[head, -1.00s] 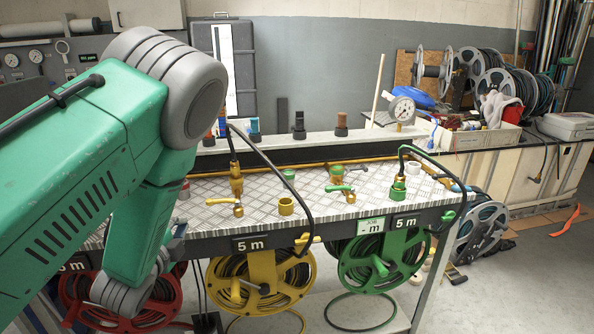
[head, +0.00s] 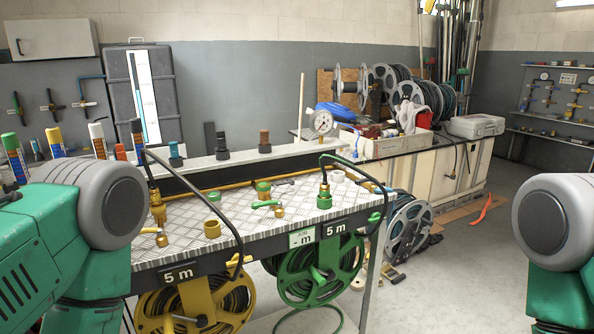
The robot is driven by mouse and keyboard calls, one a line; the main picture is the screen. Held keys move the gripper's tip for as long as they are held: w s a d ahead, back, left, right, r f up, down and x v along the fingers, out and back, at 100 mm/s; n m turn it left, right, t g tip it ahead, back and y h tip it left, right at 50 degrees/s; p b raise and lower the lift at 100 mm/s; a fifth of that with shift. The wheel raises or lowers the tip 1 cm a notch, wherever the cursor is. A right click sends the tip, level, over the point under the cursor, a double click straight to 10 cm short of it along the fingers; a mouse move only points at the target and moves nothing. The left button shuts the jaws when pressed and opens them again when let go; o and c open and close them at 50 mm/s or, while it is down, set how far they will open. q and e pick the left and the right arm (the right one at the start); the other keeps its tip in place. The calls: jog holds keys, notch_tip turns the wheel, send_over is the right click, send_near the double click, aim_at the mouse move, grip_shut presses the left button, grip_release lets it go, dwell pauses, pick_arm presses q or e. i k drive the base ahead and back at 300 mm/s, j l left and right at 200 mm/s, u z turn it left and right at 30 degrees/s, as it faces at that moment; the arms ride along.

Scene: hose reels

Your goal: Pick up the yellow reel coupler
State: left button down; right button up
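The yellow reel (head: 197,306) hangs under the front of the bench, below a "5 m" label. A black hose loops up from the yellow reel's side to a yellow-brass coupler (head: 157,209), which stands upright on the metal bench top at its left part. A short yellow ring-shaped fitting (head: 212,229) stands apart, to the right of the coupler. My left arm covers the lower left and my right arm the lower right of the head view. Neither gripper shows, so their fingers and any contents are hidden.
The green reel (head: 316,270) hangs right of the yellow one; its hose ends in a green coupler (head: 323,197) on the bench (head: 270,222). Small valves stand between the couplers. A raised grey shelf (head: 240,160) with dark fittings runs behind. Open floor lies right of the bench.

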aim_at(155, 197)
jog(key=u, duration=1)
